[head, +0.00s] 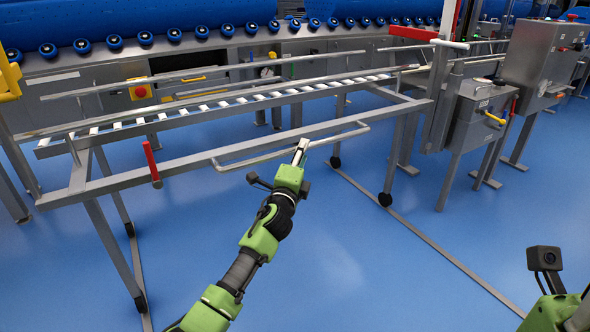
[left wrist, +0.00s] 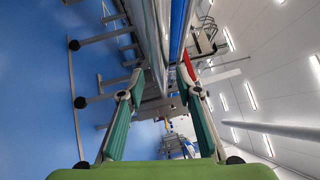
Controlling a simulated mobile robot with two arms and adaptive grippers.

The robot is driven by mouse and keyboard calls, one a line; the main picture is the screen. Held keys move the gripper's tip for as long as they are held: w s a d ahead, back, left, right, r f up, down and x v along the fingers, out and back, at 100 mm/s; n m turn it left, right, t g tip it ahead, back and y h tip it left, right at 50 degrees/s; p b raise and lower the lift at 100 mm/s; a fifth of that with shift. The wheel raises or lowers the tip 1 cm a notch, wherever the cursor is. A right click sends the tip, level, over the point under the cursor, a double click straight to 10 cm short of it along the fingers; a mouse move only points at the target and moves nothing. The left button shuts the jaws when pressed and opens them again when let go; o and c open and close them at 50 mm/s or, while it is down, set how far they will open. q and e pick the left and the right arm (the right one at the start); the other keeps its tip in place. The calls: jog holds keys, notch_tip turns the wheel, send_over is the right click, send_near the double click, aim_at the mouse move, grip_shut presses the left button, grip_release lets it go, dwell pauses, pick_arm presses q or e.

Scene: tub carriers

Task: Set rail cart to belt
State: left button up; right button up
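The rail cart (head: 250,146) is a grey steel frame with a slanted row of white slats, standing on black wheels over two floor rails. A pale handle bar (head: 245,158) runs along its near side, and a red lever (head: 151,162) stands on its left part. The belt line (head: 190,62) lies behind the cart, with blue rollers along it. My left gripper (head: 301,150) is at the handle bar. In the left wrist view its fingers (left wrist: 161,88) are apart; whether they touch the bar is unclear. Only part of my right arm (head: 560,310) shows; its fingers are out of view.
A control box with a yellow handle (head: 486,108) stands right of the cart, with a larger cabinet (head: 540,65) behind it. A yellow guard (head: 8,75) is at the far left. The blue floor (head: 340,260) in front is clear, crossed by floor rails (head: 430,243).

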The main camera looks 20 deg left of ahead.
pick_arm(q)
jog(key=s+f, duration=0.1)
jog(key=s, duration=0.7)
jog(key=shift+d, duration=0.4)
